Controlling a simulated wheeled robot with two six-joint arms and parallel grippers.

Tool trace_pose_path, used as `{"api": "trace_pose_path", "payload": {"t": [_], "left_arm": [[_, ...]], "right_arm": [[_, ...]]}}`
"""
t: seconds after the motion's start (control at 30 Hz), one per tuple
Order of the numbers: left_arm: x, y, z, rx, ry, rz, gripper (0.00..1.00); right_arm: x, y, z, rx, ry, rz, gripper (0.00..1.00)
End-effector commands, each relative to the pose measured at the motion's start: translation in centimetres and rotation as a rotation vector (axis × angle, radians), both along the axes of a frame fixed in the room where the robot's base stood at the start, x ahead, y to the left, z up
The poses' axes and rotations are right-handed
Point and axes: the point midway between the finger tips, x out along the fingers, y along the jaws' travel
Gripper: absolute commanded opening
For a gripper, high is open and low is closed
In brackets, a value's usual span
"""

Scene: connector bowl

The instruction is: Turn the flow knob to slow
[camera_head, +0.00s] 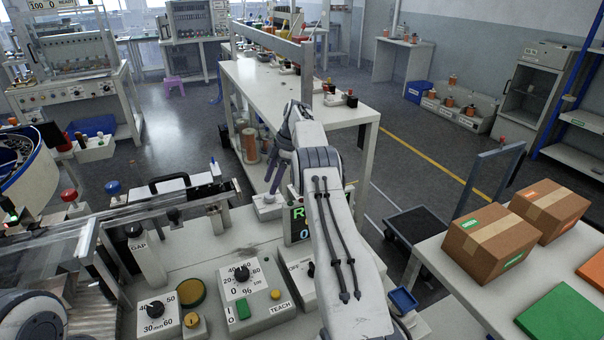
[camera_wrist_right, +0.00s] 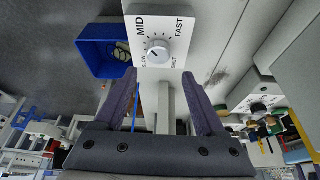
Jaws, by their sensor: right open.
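The flow knob (camera_wrist_right: 158,50) is a small white round knob on a white plate (camera_wrist_right: 178,20) marked SLOW, MID, FAST and SHUT in the right wrist view. A small dark mark shows on its face, but I cannot tell surely which label it points to. My right gripper (camera_wrist_right: 158,80) is open, its two dark fingers either side of the line to the knob, with nothing between them. The knob lies beyond the fingertips, apart from them. My left gripper is out of view.
A blue bin (camera_wrist_right: 98,55) sits beside the knob plate in the wrist view. In the head view, a control box with a percent dial (camera_head: 243,284) and a TEACH label stands on the near bench. Cardboard boxes (camera_head: 492,243) stand on the right table.

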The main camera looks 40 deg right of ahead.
Motion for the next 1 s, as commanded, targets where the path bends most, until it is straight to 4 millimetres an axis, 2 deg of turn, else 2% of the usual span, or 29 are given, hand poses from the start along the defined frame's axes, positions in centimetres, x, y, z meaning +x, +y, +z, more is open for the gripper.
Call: {"api": "trace_pose_path", "payload": {"t": [0.03,0.17,0.4,0.6,0.77,1.0], "left_arm": [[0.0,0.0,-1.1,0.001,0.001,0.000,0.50],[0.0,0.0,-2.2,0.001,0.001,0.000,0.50],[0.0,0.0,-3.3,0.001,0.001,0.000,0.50],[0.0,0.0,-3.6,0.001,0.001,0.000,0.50],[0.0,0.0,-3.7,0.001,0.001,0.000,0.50],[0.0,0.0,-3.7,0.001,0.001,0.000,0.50]], "right_arm": [[-0.6,-0.5,-0.1,-0.001,0.001,-0.004,0.72],[-1.8,-1.1,0.6,0.000,0.001,-0.004,0.72],[-5.9,-3.9,3.8,-0.001,-0.001,-0.006,0.72],[-8.4,-5.4,5.6,0.000,0.000,-0.003,0.72],[-9.3,-6.0,6.3,0.001,0.000,-0.002,0.72],[-9.5,-6.1,6.4,0.001,0.001,-0.001,0.72]]}}
